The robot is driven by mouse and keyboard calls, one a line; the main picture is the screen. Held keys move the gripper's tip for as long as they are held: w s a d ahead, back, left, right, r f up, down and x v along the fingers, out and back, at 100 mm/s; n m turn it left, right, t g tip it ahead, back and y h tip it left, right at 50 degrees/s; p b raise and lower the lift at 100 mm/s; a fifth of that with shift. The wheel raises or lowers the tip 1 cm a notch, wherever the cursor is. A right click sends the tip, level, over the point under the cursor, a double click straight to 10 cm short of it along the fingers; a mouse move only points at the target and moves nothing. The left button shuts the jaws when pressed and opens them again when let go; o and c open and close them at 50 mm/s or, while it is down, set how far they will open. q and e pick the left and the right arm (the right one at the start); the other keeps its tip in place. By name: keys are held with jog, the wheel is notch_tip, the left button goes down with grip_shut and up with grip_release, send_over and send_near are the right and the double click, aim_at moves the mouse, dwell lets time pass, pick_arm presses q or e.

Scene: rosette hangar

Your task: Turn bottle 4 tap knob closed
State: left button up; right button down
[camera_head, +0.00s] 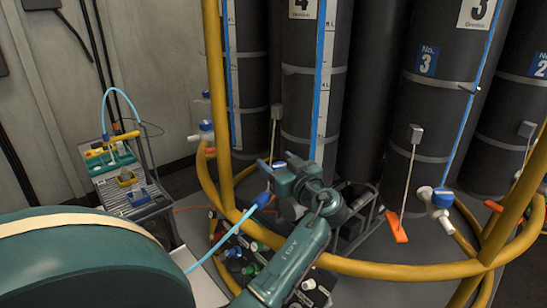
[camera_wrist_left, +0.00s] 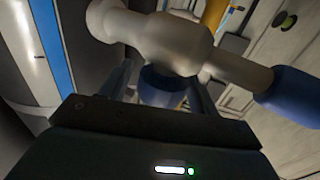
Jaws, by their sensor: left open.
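Bottle 4 (camera_head: 300,90) is a tall dark cylinder with a number 4 label, at the top middle of the head view. My left gripper (camera_head: 272,168) is in front of its lower part and hides most of the tap there. In the left wrist view the pale tap body (camera_wrist_left: 170,42) crosses the top of the picture. Its blue knob (camera_wrist_left: 160,86) sits between the two open fingers of my left gripper (camera_wrist_left: 160,97). I cannot tell whether the fingers touch the knob. A blue hose fitting (camera_head: 263,200) with a light blue tube shows beside the gripper. My right gripper is not in view.
A yellow pipe ring (camera_head: 400,269) runs around the bottles, close to my left arm. Another tap (camera_head: 440,200) with a blue knob stands at the right by bottle 3 (camera_head: 435,100). An orange paddle (camera_head: 396,228) hangs low. A cart (camera_head: 130,180) with tools is at left.

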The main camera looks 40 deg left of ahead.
pick_arm(q)
jog(key=shift+a, duration=0.15)
jog(key=shift+c, duration=0.4)
jog(key=c, duration=0.9)
